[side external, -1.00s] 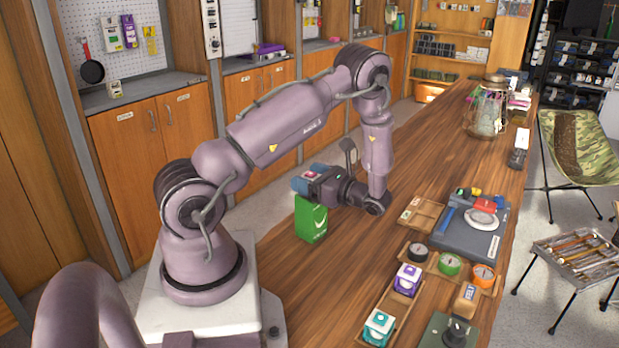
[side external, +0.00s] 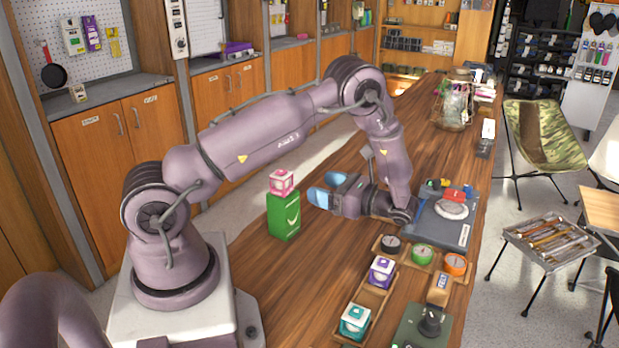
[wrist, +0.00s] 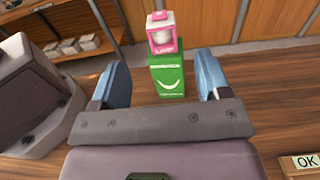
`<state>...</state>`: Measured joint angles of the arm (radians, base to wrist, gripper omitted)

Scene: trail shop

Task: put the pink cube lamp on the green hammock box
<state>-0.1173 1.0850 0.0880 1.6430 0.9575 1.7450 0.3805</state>
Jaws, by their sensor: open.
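The pink cube lamp (side external: 281,182) sits upright on top of the green hammock box (side external: 284,216), which stands on the wooden counter. In the wrist view the pink cube lamp (wrist: 160,33) also rests on the green hammock box (wrist: 167,77), beyond the fingertips. My gripper (side external: 321,189) is to the right of the box and lamp, apart from both, its blue fingers spread. In the wrist view my gripper (wrist: 163,82) is open with nothing between its fingers.
A wooden tray with a purple cube lamp (side external: 381,271) and a teal cube lamp (side external: 355,321) lies at the front. Round items stand near it, including an orange one (side external: 456,263). A grey case (side external: 435,231) is right of my gripper. The counter in front of the box is clear.

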